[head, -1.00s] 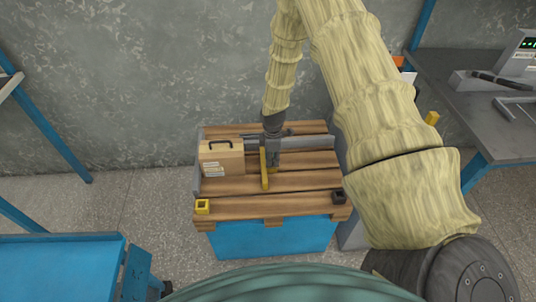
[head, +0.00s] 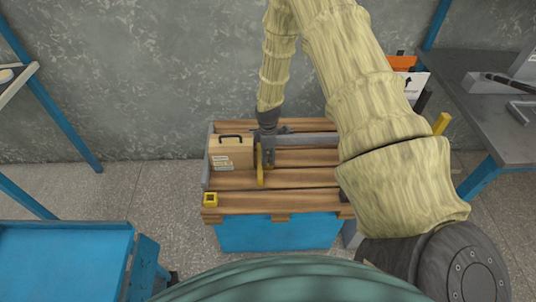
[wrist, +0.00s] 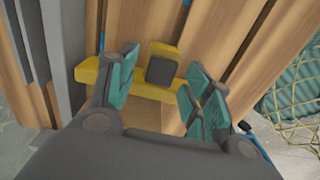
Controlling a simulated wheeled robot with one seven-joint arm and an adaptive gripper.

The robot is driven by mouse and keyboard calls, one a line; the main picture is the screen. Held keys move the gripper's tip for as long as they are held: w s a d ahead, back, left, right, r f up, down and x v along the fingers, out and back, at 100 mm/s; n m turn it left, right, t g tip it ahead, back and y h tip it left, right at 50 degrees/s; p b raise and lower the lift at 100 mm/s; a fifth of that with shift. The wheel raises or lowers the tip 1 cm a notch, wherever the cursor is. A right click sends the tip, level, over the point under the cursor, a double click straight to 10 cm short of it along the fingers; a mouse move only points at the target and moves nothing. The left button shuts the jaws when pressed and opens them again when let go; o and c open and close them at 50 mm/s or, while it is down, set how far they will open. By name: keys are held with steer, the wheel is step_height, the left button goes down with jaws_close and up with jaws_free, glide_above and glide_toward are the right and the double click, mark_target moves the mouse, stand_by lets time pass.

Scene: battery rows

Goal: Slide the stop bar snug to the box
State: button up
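The tan box (head: 231,152) with a dark handle and white labels stands at the left of the wooden pallet. The yellow stop bar (head: 260,172) stands just right of the box; whether they touch is hard to tell. In the wrist view the bar (wrist: 110,80) carries a dark grey block (wrist: 161,70). My gripper (head: 266,150) is over the bar in the head view. In the wrist view its teal fingers (wrist: 163,82) are apart, on either side of the block, with visible gaps. The box is not clearly visible in the wrist view.
The pallet (head: 300,200) rests on a blue base, with grey rails at its back and left. A yellow corner piece (head: 210,200) sits front left. A blue table (head: 60,260) is at left, a grey bench (head: 490,110) at right. The pallet's right part is clear.

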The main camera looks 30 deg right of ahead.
mark_target(268, 157)
step_height(268, 157, up, 12)
stand_by(0.9)
stand_by(0.5)
